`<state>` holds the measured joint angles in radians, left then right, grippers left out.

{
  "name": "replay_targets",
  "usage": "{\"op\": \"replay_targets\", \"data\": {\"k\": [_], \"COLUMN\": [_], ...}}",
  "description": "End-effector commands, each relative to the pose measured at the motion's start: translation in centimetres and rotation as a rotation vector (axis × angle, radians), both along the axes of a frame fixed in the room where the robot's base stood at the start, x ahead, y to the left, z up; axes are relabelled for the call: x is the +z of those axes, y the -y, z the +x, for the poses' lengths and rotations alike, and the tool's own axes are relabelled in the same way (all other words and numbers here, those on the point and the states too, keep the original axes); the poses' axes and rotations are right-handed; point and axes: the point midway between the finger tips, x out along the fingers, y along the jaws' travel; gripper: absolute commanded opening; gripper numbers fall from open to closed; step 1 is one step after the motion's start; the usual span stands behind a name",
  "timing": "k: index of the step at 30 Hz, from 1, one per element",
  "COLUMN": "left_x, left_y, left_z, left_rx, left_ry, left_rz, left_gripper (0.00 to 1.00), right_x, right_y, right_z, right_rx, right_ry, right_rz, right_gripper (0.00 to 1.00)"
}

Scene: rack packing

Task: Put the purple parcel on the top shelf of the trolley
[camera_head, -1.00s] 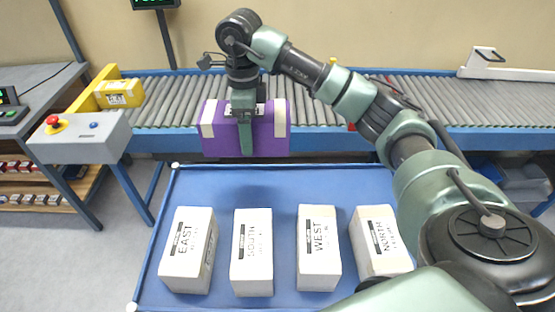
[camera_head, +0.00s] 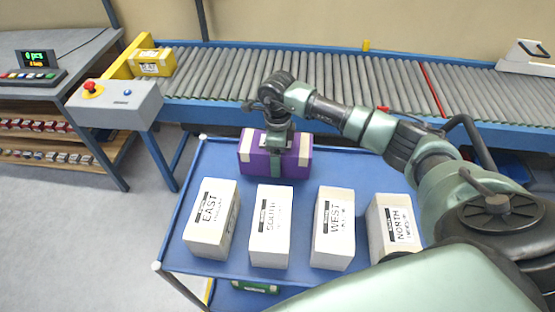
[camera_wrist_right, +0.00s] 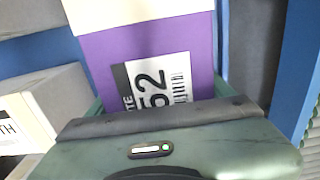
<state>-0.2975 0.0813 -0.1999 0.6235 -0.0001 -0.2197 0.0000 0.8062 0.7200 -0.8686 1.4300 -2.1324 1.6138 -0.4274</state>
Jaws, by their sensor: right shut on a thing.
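The purple parcel (camera_head: 252,158) has pale bands and is over the back left part of the trolley's blue top shelf (camera_head: 340,172), behind the white boxes. Whether it touches the shelf is hard to tell. My right gripper (camera_head: 277,160) is shut on the parcel from above. In the right wrist view the purple parcel (camera_wrist_right: 105,68) fills the space beyond the gripper and shows a white label reading 52. My left gripper is not in view.
White boxes marked EAST (camera_head: 211,222), SOUTH (camera_head: 270,230), WEST (camera_head: 333,232) and NORTH (camera_head: 393,227) stand in a row on the shelf. The roller conveyor (camera_head: 340,82) runs behind, with a yellow parcel (camera_head: 152,62) at left. A green item (camera_head: 255,287) shows below the top shelf.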

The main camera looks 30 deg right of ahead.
Motion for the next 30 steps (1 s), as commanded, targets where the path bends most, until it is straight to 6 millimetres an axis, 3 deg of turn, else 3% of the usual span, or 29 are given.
{"op": "replay_targets", "data": {"k": [5, 16, 17, 18, 30], "left_x": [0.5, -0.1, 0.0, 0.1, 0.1], "left_y": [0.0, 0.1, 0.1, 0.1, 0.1], "left_z": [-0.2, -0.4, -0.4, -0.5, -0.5], "left_rx": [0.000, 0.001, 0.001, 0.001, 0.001], "left_ry": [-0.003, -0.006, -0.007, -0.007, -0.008], "left_rz": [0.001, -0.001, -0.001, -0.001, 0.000], "left_gripper": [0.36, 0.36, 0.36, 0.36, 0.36], "right_x": [-2.3, -2.9, -2.9, -2.9, -1.8], "right_y": [0.0, 0.0, 0.0, 0.0, 0.0], "right_z": [0.0, 0.1, 0.0, 0.0, 0.1], "right_rx": [0.000, 0.000, 0.000, 0.000, 0.000], "right_ry": [0.000, 0.001, 0.000, -0.001, 0.002], "right_rz": [0.001, 0.000, 0.000, 0.000, 0.001], "right_gripper": [0.12, 0.12, 0.87, 0.98, 1.00]}}
